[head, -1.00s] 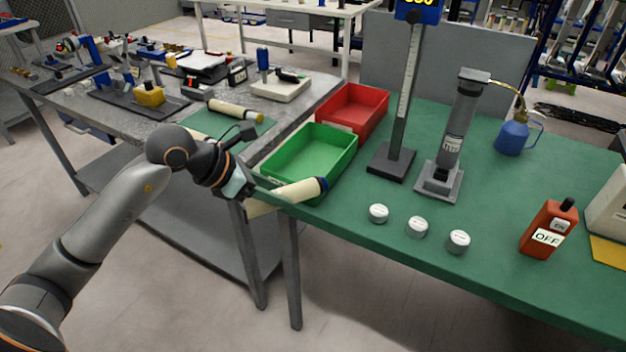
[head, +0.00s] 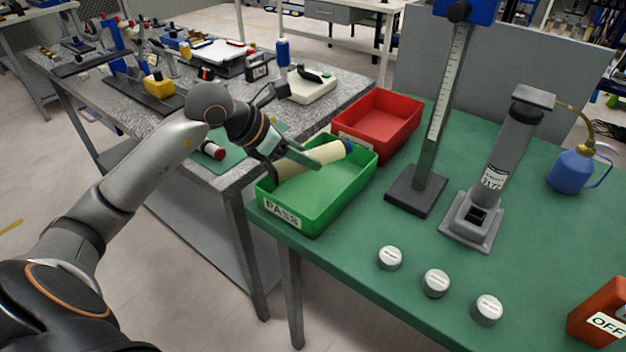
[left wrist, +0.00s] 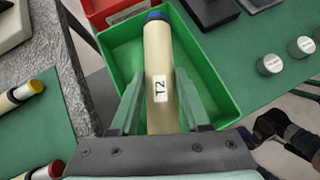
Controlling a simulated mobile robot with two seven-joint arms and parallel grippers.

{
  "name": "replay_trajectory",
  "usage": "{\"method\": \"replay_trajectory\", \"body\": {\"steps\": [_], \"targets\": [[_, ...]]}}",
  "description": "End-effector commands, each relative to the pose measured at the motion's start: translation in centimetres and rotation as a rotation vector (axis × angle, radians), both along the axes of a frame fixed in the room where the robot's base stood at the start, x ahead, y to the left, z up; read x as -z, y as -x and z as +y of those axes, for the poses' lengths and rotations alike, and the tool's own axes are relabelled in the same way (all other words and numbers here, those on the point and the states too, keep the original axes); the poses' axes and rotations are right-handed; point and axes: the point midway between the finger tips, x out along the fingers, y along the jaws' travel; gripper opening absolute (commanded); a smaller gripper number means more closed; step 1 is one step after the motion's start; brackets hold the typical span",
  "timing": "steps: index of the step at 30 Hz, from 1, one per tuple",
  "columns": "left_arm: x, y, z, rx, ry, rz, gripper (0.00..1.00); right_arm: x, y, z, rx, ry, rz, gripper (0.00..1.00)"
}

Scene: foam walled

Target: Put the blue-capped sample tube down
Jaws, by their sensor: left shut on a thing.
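The blue-capped sample tube (head: 318,157) is cream-coloured and is held at or just above the green PASS tray (head: 318,221). In the left wrist view the tube (left wrist: 160,55) carries a T2 label, and its blue cap points toward the tray's far end. My left gripper (head: 300,166) is shut on the tube, with one finger on each side of it in the left wrist view (left wrist: 158,100). I cannot tell whether the tube touches the tray (left wrist: 215,80). My right gripper does not show clearly in the head view.
A red tray (head: 385,118) stands behind the green one. A stand with a scale (head: 417,190) and a grey cylinder device (head: 476,215) are to the right. Several white-lidded round weights (head: 436,282) lie near the front. Other tubes (left wrist: 22,92) lie on a green mat at left.

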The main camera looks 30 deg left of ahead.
Motion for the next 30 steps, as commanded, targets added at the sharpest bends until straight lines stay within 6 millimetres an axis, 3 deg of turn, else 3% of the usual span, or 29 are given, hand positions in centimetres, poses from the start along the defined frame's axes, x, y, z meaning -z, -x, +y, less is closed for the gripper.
{"method": "replay_trajectory", "body": {"steps": [3,10,15,26,27,30], "targets": [[2.0,0.0,0.0,-0.001,0.003,-0.001,0.00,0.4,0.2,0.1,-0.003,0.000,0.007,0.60],[3.7,0.0,0.0,-0.001,0.002,-0.003,0.00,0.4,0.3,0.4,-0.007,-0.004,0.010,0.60],[6.2,0.0,0.0,-0.001,0.004,-0.001,0.00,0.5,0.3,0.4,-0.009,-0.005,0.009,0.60],[6.8,-0.1,0.0,0.001,0.001,-0.006,0.00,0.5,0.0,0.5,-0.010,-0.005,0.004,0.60],[6.9,0.0,0.0,0.001,0.000,-0.002,0.49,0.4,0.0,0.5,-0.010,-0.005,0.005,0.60],[6.8,0.0,0.0,0.001,0.000,-0.002,0.61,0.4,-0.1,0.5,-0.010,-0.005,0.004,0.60]]}}
